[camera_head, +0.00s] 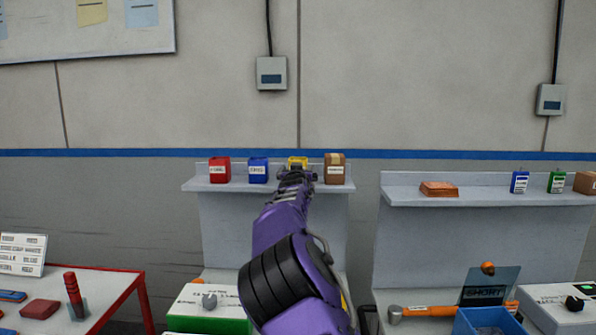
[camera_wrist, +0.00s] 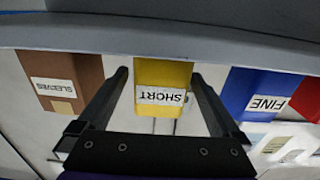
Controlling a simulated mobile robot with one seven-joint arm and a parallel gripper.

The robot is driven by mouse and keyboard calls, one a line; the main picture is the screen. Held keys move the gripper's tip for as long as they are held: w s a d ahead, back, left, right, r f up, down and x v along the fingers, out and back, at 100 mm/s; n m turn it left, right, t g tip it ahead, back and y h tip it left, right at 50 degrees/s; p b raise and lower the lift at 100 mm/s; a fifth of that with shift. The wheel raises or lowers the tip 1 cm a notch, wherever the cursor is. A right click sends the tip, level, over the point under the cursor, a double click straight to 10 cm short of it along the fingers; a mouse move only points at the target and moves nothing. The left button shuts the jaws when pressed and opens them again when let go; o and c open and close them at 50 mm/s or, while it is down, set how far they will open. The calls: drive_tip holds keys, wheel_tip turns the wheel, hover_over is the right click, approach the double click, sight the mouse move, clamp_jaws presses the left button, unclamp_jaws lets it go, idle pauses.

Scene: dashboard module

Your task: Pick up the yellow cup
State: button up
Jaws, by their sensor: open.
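The yellow cup (camera_head: 298,161) stands on the left wall shelf (camera_head: 225,188), between a blue container and a brown one, mostly hidden behind my gripper (camera_head: 297,176) in the head view. In the wrist view, which looks upside down, the yellow cup (camera_wrist: 163,75) carries a label reading SHORT. My gripper (camera_wrist: 160,75) is open, with one finger on each side of the cup in the picture. A gap shows between the cup and each finger. I cannot tell how deep the cup sits between them.
The blue container (camera_head: 258,170) labelled FINE and the brown one (camera_head: 335,169) labelled SLEEVES flank the cup closely. A red container (camera_head: 219,170) stands farther left. A second shelf (camera_head: 440,198) is at right. A table (camera_head: 110,285) and a green-and-white box (camera_head: 207,305) are below.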

drive_tip(key=shift+w, duration=0.5)
drive_tip(key=c, duration=1.5)
wheel_tip(320, 180, up, 10)
drive_tip(key=shift+p, duration=0.45)
